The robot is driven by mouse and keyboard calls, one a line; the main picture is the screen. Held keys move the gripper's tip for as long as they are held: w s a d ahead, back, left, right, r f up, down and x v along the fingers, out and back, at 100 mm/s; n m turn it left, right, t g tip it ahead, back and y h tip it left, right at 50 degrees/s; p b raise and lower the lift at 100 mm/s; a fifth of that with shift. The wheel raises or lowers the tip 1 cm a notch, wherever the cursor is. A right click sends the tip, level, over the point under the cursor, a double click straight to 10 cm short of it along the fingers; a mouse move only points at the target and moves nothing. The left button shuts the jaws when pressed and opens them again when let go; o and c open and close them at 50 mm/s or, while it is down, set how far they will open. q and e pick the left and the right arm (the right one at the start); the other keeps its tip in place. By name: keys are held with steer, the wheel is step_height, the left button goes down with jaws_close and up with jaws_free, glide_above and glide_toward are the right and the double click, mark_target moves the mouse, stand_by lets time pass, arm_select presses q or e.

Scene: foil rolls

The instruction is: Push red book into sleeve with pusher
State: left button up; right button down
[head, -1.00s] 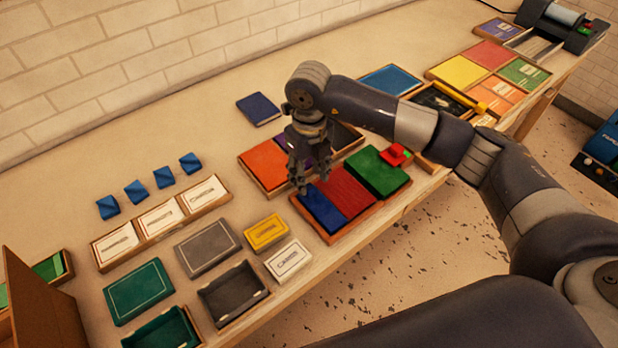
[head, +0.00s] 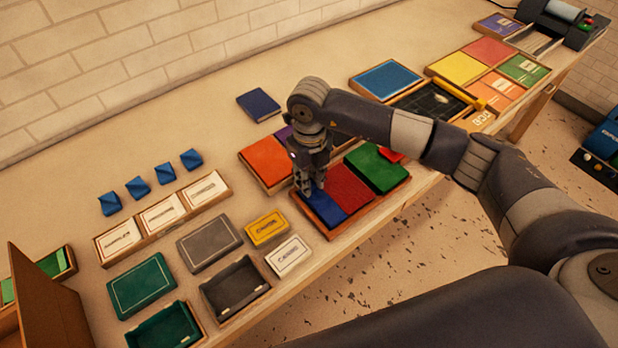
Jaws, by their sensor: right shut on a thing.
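A ribbed dark red block (head: 350,188), which may be the red book, lies in a wooden tray (head: 330,237) between a blue block (head: 328,203) and a green block (head: 377,168). My right gripper (head: 312,189) points down at the far left part of the blue block and is shut on it; its fingers hide part of that block. A small bright red piece (head: 391,155) shows at the green block, partly behind my right arm. A yellow bar (head: 468,96) lies at a black panel. I cannot tell which thing is the pusher or the sleeve. My left gripper is out of view.
An orange panel (head: 265,160) lies behind the tray. A yellow box (head: 267,229) and a white box (head: 288,256) lie to its left. A dark blue book (head: 258,104) lies farther back with bare table around it. The table's front edge is close.

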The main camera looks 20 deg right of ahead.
steer(key=w+d+b, duration=0.1)
steer(key=d, duration=0.2)
steer(key=w+d+b, duration=0.1)
steer(key=d+b, duration=0.1)
steer(key=d, duration=0.1)
steer(key=w+d+b, duration=0.1)
steer(key=d+b, duration=0.1)
steer(key=d, duration=0.2)
steer(key=shift+w+f, duration=0.15)
steer(key=shift+w, duration=0.15)
steer(key=shift+w+d+r, duration=0.1)
steer(key=shift+d+r, duration=0.1)
steer(key=c, duration=1.4)
jaws_free()
steer(key=shift+d, duration=0.15)
steer(key=shift+r, duration=0.35)
step_height(320, 180, up, 11)
steer(key=shift+r, duration=0.15)
